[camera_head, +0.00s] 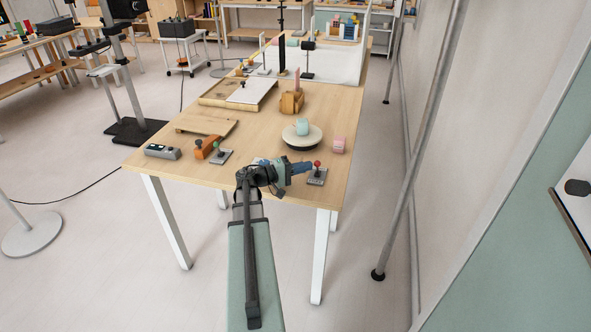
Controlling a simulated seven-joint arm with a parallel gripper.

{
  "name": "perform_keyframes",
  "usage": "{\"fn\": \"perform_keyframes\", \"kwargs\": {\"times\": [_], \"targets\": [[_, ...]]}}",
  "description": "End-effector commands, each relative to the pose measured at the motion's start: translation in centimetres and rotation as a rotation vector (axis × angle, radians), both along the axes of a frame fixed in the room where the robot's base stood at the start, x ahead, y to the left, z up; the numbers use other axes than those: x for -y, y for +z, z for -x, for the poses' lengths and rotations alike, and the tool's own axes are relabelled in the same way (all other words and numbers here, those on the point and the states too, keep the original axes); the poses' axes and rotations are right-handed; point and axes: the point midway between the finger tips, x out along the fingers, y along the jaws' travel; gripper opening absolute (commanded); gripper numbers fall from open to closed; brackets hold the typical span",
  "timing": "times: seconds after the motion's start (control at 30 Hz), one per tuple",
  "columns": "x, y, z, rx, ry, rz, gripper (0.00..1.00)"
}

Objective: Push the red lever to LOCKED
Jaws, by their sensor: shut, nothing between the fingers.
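The red lever (317,165) has a red ball knob on a short stem. It rises from a small grey base plate (316,178) near the front right corner of the wooden table (255,185). My gripper (308,167) points right, with its fingertips just left of the lever stem. It is shut with nothing held. I cannot tell whether the fingertips touch the lever. Any LOCKED marking on the base is too small to read.
A green-knobbed lever (218,148), an orange block (203,148) and a grey box (162,152) stand at the front left. A round stand (302,138) with a mint cup (302,126) is behind the red lever. A pink block (338,145) is near the right edge.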

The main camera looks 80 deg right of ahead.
Motion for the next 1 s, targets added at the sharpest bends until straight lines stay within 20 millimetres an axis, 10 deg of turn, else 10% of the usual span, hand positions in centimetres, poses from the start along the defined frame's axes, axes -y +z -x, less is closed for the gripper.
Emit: {"fn": "perform_keyframes", "kwargs": {"times": [1.0], "targets": [[0.85,0.34,0.43,0.001,0.001,-0.083,0.00]]}}
